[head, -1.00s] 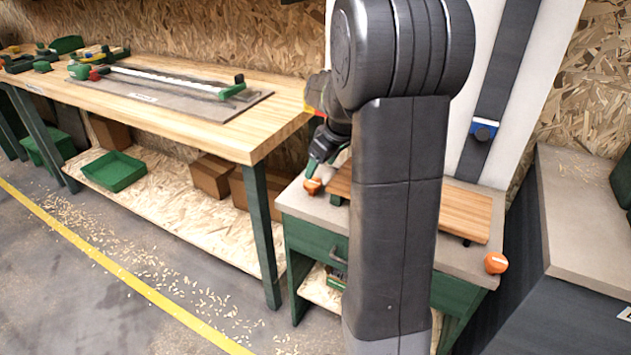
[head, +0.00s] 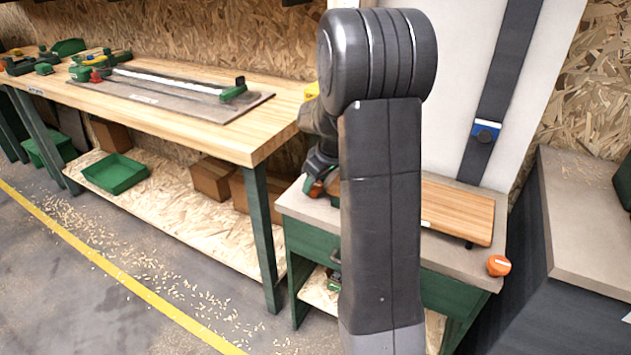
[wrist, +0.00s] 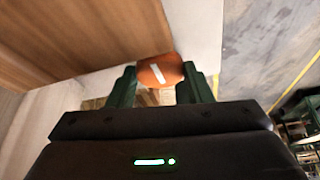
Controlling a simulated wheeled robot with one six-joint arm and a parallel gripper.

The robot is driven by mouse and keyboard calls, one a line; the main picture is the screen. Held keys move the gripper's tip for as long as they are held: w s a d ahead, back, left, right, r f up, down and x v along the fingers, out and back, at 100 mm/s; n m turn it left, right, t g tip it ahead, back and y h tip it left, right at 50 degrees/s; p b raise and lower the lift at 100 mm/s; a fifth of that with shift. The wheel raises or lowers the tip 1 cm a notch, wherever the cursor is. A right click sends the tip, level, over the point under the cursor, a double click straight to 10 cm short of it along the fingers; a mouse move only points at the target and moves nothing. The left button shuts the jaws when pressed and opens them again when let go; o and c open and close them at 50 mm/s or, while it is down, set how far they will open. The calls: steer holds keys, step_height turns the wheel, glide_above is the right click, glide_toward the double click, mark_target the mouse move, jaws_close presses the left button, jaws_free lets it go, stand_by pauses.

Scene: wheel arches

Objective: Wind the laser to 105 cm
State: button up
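The blue laser slider (head: 486,131) sits on a dark upright rail (head: 503,80) against a pale panel in the head view. Its height reading cannot be made out. One orange knob (head: 498,265) is at the right front edge of the small cabinet. Another orange knob (wrist: 160,72), with a white mark, is at the cabinet's left end and mostly hidden by my arm in the head view. In the wrist view my gripper (wrist: 160,80) has its green fingers on either side of this knob, close to its edges. Whether they press on it cannot be told.
The small cabinet's grey top (head: 455,255) carries a wooden board (head: 457,212). A long workbench (head: 200,125) with tools stands at the left. A grey-topped unit (head: 590,220) stands close on the right. The floor in front of the workbench is open, with scattered shavings.

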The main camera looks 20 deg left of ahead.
steer(key=shift+m, duration=0.4)
steer(key=shift+s+m+t+p, duration=0.15)
steer(key=shift+m+t+p, duration=0.4)
steer(key=shift+m, duration=0.45)
steer(key=m+t+h, duration=0.1)
steer(key=m, duration=0.2)
steer(key=shift+s+a, duration=0.1)
steer(key=shift+a, duration=0.05)
steer(key=m+b, duration=0.1)
steer(key=m, duration=0.1)
steer(key=m+h+b, duration=0.1)
steer(key=m, duration=0.1)
steer(key=m+t+h+b, duration=0.1)
steer(key=m, duration=0.1)
steer(key=shift+a+f+b, duration=0.2)
steer(key=shift+f+b, duration=0.05)
steer(key=shift+b, duration=0.05)
steer(key=m+h+b, duration=0.1)
steer(key=m, duration=0.2)
steer(key=m+h+b, duration=0.1)
steer(key=m, duration=0.2)
steer(key=shift+a+r, duration=0.15)
steer(key=m+h, duration=0.1)
steer(key=m, duration=0.2)
steer(key=m+g+h, duration=0.1)
steer(key=m, duration=0.2)
steer(key=shift+a+r, duration=0.1)
steer(key=shift+a, duration=0.05)
steer(key=o, duration=1)
steer(key=shift+h, duration=0.3)
